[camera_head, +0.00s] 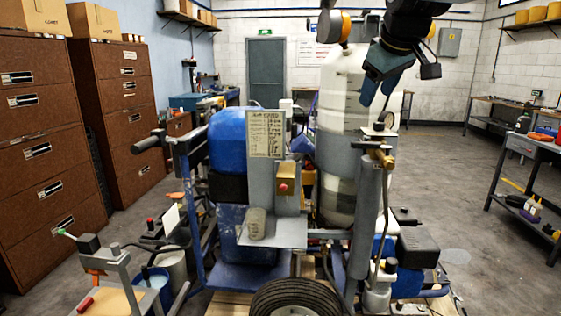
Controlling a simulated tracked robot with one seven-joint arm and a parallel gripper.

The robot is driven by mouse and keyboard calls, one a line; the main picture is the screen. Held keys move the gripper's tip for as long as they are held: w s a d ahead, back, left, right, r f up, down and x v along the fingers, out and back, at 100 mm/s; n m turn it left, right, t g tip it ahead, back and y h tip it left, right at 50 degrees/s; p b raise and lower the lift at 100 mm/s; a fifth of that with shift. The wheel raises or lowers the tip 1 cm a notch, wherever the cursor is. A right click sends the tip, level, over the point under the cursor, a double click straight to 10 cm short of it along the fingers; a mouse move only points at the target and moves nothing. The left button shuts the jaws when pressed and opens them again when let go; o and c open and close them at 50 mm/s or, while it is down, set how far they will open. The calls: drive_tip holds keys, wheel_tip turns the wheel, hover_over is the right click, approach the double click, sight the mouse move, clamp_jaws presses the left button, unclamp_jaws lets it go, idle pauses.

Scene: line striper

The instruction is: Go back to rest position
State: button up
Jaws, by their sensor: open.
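My gripper (376,92) hangs at the upper right of centre, at the end of my dark arm that enters from the top edge. Its blue fingers point down, in front of the large white tank (340,92) of the line striper. The gap between the fingers is small in this view, and nothing shows between them. The line striper stands in the middle, with a blue tank (228,140), a label plate (266,134), a grey shelf (284,236) and a front wheel (297,300). A grey lump-like object (257,222) rests on the shelf.
Brown filing cabinets (42,150) stand along the left. A workbench (535,150) with bottles on its lower shelf stands at the right. A small stand with a tray (118,300) is at lower left. Open floor (450,190) lies right of the machine.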

drive_tip(key=s+d+f+m+g, duration=0.2)
drive_tip(key=s+f+m, duration=0.4)
drive_tip(key=s+f, duration=1.2)
drive_tip(key=shift+s+d+f, duration=0.15)
drive_tip(key=shift+d+f, duration=0.4)
drive_tip(key=shift+f, duration=0.2)
